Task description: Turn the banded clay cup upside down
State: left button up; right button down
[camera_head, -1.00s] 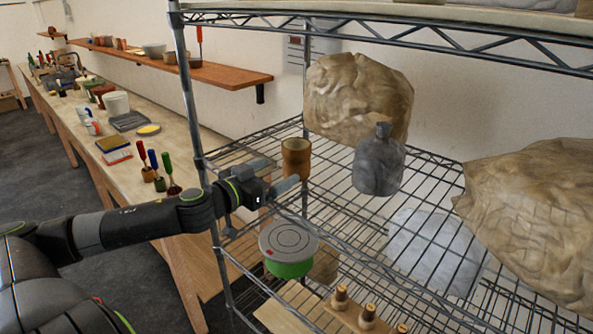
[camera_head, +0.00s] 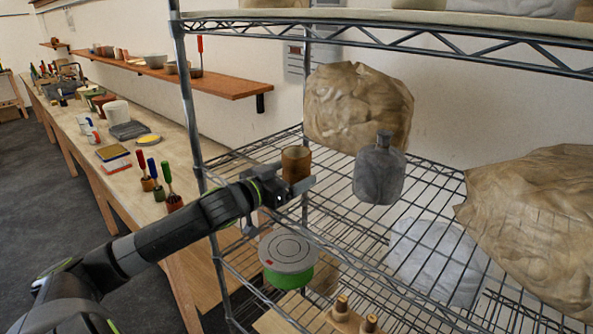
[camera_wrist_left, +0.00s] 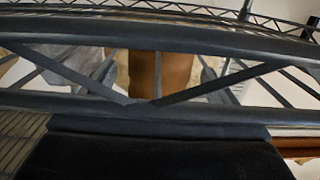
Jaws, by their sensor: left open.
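The banded clay cup (camera_head: 296,163) is brown and stands on the upper wire shelf near its left end, close to the back corner. It is too small to tell which end is up. My left gripper (camera_head: 289,180) is open just in front of the cup, its fingers overlapping the cup's lower part in the head view. My right gripper is not in view.
A grey bottle (camera_head: 379,172) stands right of the cup, with a large wrapped lump (camera_head: 357,105) behind it and another (camera_head: 535,225) at right. A green tub with a grey lid (camera_head: 288,250) is below. A metal post (camera_head: 190,110) stands left of my gripper.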

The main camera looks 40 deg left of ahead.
pick_arm(q)
jog(key=shift+w+d+f, duration=0.1)
jog(key=shift+w+d, duration=0.05)
jog(key=shift+w, duration=1.05)
jog(key=c, duration=1.2)
